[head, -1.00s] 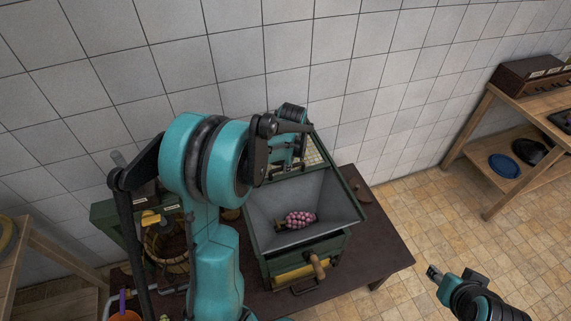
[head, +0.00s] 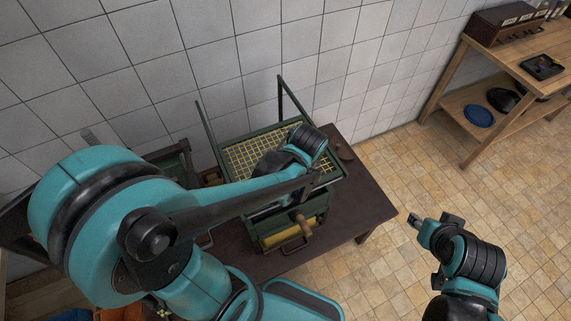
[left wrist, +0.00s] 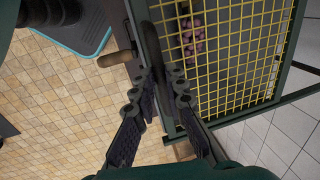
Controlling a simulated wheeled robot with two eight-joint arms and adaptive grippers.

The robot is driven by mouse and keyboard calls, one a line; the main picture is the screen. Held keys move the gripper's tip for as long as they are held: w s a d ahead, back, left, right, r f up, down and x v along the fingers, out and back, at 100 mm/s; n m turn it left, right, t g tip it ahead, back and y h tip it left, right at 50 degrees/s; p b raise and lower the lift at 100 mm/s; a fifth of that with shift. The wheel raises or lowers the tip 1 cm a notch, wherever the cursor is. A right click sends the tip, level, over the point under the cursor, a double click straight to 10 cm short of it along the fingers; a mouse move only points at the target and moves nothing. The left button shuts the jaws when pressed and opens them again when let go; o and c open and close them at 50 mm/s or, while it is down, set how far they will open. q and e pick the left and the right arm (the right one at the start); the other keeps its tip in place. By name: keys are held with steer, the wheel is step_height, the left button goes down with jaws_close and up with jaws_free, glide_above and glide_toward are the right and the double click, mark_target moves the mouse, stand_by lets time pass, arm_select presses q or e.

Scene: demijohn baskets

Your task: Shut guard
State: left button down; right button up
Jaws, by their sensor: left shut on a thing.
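The guard (head: 243,157) is a yellow wire mesh in a green frame. In the head view it lies over the hopper of the green crusher (head: 262,228). In the left wrist view the guard (left wrist: 238,60) covers pink-purple grapes (left wrist: 193,38), seen through its mesh. My left gripper (left wrist: 162,78) is shut on the guard at its front edge; in the head view my own arm hides its fingertips. Whether the frame rests fully on the hopper rim, I cannot tell. My right gripper (head: 413,219) hangs empty over the floor at the right, its jaw opening unclear.
The crusher stands on a dark table (head: 365,205) against a tiled wall. A wooden crank handle (head: 299,218) sticks out at its front. Two green bars (head: 292,100) rise behind the guard. A wooden shelf (head: 470,95) stands at the back right. The floor between is clear.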

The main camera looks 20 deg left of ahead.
arm_select(q)
steer(key=shift+s+d, duration=0.45)
steer(key=shift+d, duration=0.1)
steer(key=c, duration=1.6)
jaws_free()
steer(key=shift+o, duration=0.2)
steer(key=shift+r, duration=0.15)
step_height(320, 180, up, 12)
steer(key=s+d, duration=0.1)
steer(key=shift+s+d+f, duration=0.2)
steer(key=shift+s+d, duration=0.05)
steer(key=shift+d, duration=0.1)
